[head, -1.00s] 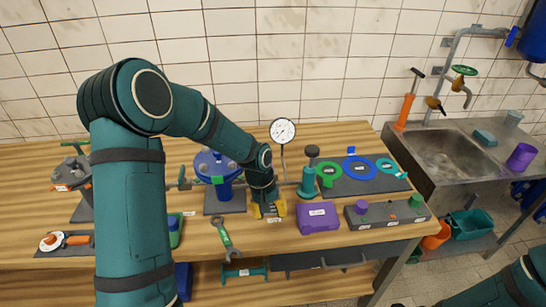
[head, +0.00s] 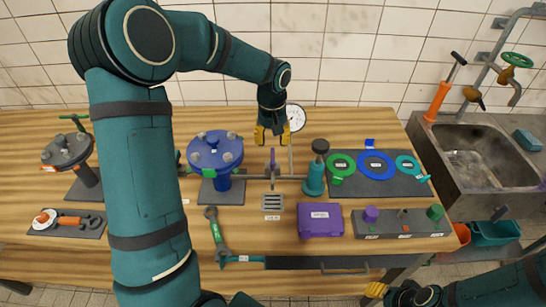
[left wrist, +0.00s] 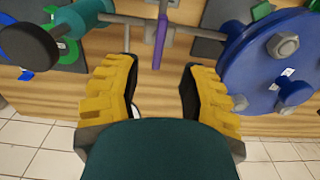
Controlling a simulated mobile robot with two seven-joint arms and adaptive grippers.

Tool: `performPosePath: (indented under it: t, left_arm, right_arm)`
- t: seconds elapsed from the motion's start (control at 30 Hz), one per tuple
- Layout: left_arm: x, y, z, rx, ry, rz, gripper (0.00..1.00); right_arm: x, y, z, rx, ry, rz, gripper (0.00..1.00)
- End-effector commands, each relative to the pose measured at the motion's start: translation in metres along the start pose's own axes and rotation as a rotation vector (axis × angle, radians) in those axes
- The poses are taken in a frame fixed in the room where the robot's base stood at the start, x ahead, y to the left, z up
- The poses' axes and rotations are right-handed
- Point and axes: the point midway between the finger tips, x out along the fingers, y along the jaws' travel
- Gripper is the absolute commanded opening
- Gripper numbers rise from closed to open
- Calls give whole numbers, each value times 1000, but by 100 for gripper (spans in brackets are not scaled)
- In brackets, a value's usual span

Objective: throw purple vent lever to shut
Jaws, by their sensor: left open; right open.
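The purple vent lever (head: 272,165) stands on the grey pipe between the blue flanged valve (head: 215,152) and the teal pump (head: 314,178). It looks upright in the head view. My left gripper (head: 272,138) is open and empty, above and behind the lever's top, apart from it. In the left wrist view the lever (left wrist: 161,38) lies ahead, between the lines of the open yellow fingers (left wrist: 160,95), with the blue flange right and the teal pump left. My right gripper (head: 380,291) is open at the bottom edge, in front of the bench, partly out of frame.
A grey grate (head: 271,203) lies in front of the lever. A purple box (head: 320,220) and a grey button panel (head: 400,223) are to its right. A wrench (head: 216,230) lies front left. A round gauge (head: 296,118) stands behind, close to my left gripper.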

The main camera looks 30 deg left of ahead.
Motion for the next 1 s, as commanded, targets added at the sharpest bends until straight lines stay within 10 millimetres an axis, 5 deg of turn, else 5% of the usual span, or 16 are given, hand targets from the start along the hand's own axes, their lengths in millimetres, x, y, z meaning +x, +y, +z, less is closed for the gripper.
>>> performPosePath:
  t: [0.4, 0.87, 1.0]
  left_arm:
    - [68, 0, 0, 0, 0, 0, 41]
    - [77, 0, 0, 0, 1, 1, 41]
    - [77, 0, 0, 0, 1, 1, 0]
  right_arm:
    - [5, 2, 0, 0, 0, 1, 47]
    - [6, 2, 0, 0, 0, 1, 47]
    - [6, 2, 0, 0, 0, 1, 47]
